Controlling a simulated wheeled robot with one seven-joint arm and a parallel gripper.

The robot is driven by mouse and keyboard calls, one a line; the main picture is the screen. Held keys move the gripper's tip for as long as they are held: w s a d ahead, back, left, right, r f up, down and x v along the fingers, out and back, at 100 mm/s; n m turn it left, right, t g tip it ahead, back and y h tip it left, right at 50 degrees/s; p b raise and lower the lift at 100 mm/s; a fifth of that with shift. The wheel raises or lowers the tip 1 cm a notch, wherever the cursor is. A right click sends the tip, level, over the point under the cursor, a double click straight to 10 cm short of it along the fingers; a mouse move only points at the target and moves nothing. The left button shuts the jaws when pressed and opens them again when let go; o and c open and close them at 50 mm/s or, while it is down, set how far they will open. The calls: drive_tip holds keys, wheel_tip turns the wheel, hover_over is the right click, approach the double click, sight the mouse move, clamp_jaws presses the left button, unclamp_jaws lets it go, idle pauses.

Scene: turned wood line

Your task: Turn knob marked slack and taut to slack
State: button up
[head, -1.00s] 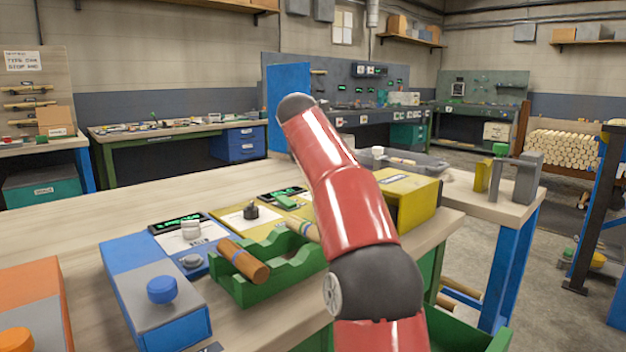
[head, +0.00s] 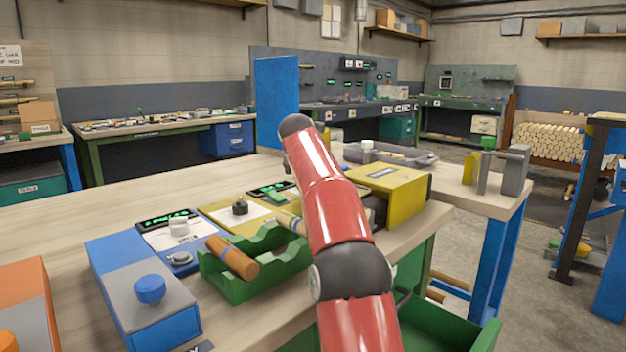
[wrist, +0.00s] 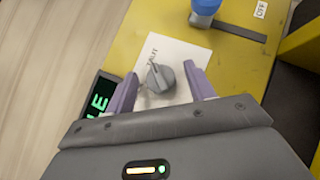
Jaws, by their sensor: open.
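In the wrist view a dark grey knob (wrist: 160,78) stands on a white label plate (wrist: 178,52) on a yellow panel (wrist: 125,40). My gripper (wrist: 163,88) is open, with one pale purple finger on each side of the knob. I cannot tell whether either finger touches it. In the head view a small black knob (head: 240,207) shows on the yellow panel (head: 215,212), and my red arm reaches over the bench; my gripper is hidden there.
A green display (wrist: 97,100) is left of the knob, and a blue-capped part (wrist: 205,8) is above it. In the head view a green cradle (head: 225,283) holds a wooden cylinder (head: 232,258). A yellow box (head: 395,190) and a blue box (head: 150,310) flank the controls.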

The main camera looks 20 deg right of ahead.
drive_tip(key=c, duration=1)
drive_tip(key=shift+d, duration=0.1)
drive_tip(key=n+y, duration=0.1)
drive_tip(key=n, duration=0.1)
drive_tip(key=n+t+y, duration=0.1)
drive_tip(key=n+y, duration=0.1)
drive_tip(key=shift+s+d+t, duration=0.1)
drive_tip(key=shift+d+t, duration=0.1)
drive_tip(key=shift+t, duration=0.1)
drive_tip(key=n+y, duration=0.4)
drive_tip(key=n, duration=0.2)
drive_tip(key=shift+d+y, duration=0.1)
drive_tip(key=shift+y, duration=0.2)
drive_tip(key=shift+n, duration=0.3)
drive_tip(key=o, duration=1)
